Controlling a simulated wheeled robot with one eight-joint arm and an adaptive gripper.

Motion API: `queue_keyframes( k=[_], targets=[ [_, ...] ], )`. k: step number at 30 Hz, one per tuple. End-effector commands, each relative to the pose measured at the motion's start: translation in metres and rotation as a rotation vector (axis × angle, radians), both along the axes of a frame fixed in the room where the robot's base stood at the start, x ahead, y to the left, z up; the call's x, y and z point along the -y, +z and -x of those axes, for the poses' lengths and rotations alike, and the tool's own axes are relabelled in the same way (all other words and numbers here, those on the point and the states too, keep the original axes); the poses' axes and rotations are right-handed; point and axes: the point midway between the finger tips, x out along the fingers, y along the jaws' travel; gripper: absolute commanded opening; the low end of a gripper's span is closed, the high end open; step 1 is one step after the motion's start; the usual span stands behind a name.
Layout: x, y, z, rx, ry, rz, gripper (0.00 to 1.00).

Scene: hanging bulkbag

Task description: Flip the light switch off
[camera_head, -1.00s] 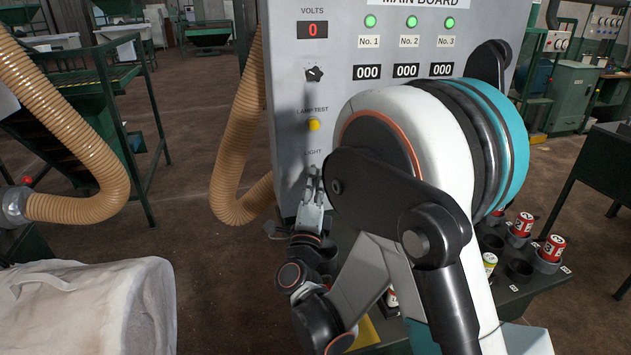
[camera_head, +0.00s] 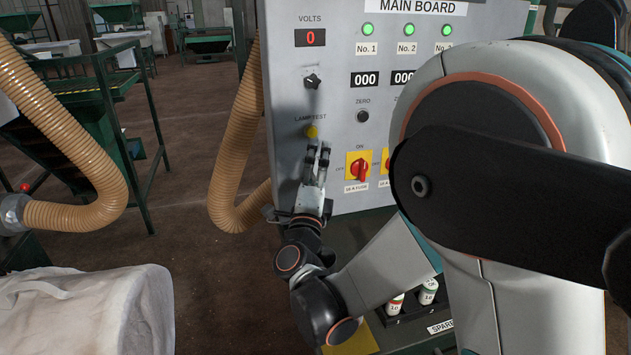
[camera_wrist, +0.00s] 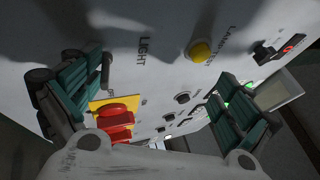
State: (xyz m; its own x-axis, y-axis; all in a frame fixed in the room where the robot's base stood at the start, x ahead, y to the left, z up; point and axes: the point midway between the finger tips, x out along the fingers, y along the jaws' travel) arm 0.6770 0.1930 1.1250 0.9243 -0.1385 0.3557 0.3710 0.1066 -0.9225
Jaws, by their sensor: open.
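My gripper (camera_head: 318,152) is open in front of the lower left of the grey main board (camera_head: 343,100), below the yellow lamp test button (camera_head: 311,131). In the head view it covers the light label and the light switch. In the wrist view, the word LIGHT shows on the panel between the two green-padded fingers of my gripper (camera_wrist: 155,103). A small dark lever, which looks like the light switch (camera_wrist: 106,72), stands close beside the left finger. I cannot tell whether they touch. The yellow button shows there too (camera_wrist: 199,51).
A red rotary switch on a yellow plate (camera_head: 358,167) sits right of my gripper; it also shows near the left finger in the wrist view (camera_wrist: 116,119). A ribbed tan hose (camera_head: 235,150) hangs left of the board. A white bag (camera_head: 90,315) is at lower left.

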Motion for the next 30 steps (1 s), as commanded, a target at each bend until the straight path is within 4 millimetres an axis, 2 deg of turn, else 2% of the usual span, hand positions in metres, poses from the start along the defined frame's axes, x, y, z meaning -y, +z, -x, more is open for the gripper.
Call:
queue_keyframes(
  k=[1, 6, 12, 19, 20, 30],
  targets=[
    [-0.004, 0.012, 0.0, 0.005, 0.007, 0.002, 0.81],
    [-0.005, 0.032, 0.0, 0.006, 0.007, -0.001, 0.82],
    [-0.005, 0.044, 0.0, 0.007, 0.006, -0.002, 0.82],
    [-0.005, 0.046, 0.0, 0.008, 0.006, -0.002, 0.82],
    [0.006, 0.021, 0.003, -0.059, 0.009, -0.102, 0.82],
    [0.005, 0.018, 0.018, -0.06, 0.008, -0.099, 0.8]
  ],
)
